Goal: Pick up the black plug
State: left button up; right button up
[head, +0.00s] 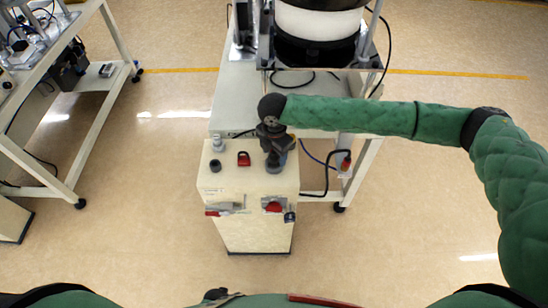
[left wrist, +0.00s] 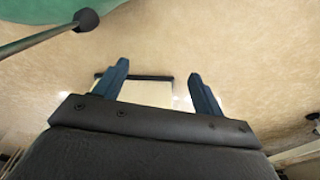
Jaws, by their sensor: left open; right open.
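A small black plug (head: 215,165) stands on the left part of the top of a cream cabinet (head: 262,184). My right gripper (head: 275,165) comes in from the right and points down over the right part of the cabinet top. It is to the right of the plug and apart from it; its fingertips are hard to make out. It is open and no held thing shows. My left gripper (left wrist: 161,80) shows in the left wrist view, its two blue fingers apart with nothing between them, facing the floor. The plug is not recognisable in that view.
A red piece (head: 243,158) and a grey-white knob (head: 217,144) sit near the plug. Behind stands a table (head: 234,92) with a bowl feeder (head: 318,22). Another workbench (head: 90,95) is at left. Floor between is clear.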

jog(key=shift+c, duration=0.5)
jog(key=c, duration=1.1)
jog(key=shift+r, duration=0.1)
